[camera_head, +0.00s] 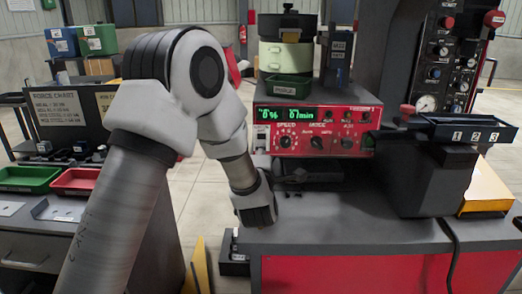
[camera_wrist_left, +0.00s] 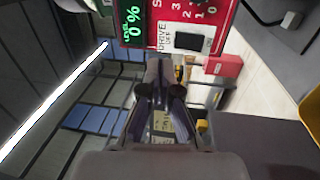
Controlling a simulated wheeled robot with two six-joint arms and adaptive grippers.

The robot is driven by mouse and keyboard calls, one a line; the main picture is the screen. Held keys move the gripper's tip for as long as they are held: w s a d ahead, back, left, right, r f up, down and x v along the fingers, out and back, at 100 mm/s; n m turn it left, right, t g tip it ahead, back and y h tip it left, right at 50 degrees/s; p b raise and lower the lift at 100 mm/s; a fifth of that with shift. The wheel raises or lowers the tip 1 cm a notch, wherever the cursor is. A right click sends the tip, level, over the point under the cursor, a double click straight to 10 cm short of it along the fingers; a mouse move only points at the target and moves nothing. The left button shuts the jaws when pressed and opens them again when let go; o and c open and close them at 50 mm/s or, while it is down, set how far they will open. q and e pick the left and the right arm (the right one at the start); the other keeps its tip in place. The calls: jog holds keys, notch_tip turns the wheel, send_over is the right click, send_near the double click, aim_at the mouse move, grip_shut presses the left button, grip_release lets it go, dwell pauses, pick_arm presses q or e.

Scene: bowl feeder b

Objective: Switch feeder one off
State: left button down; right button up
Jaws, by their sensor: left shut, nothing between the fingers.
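A red control panel (camera_head: 312,142) faces me below the bowl feeder (camera_head: 285,55). Its green display reads about 0 % and 0/min, and knobs sit below it. A pale switch plate (camera_head: 261,136) is at its left end. In the left wrist view the panel (camera_wrist_left: 205,12) is at the top, with a dark rocker switch (camera_wrist_left: 190,42) beside the words DRIVE and OFF. My left gripper (camera_wrist_left: 158,66) is shut and empty, its tips pointing toward the panel's lower edge, near the switch. Whether they touch it cannot be told. My right gripper is not in view.
A black tray marked 1, 2, 3 (camera_head: 462,134) stands right of the panel on a dark block. A yellow box (camera_head: 487,190) is beside it. The grey bench top (camera_head: 345,235) in front is mostly clear. Red and green trays (camera_head: 75,181) are at left.

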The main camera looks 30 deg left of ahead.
pick_arm(q)
jog(key=v, duration=0.6)
jog(key=shift+r+b, duration=0.25)
jog(key=shift+b, duration=0.1)
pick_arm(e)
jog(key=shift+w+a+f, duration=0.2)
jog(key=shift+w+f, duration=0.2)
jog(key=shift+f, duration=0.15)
pick_arm(q)
jog(key=shift+d, duration=0.15)
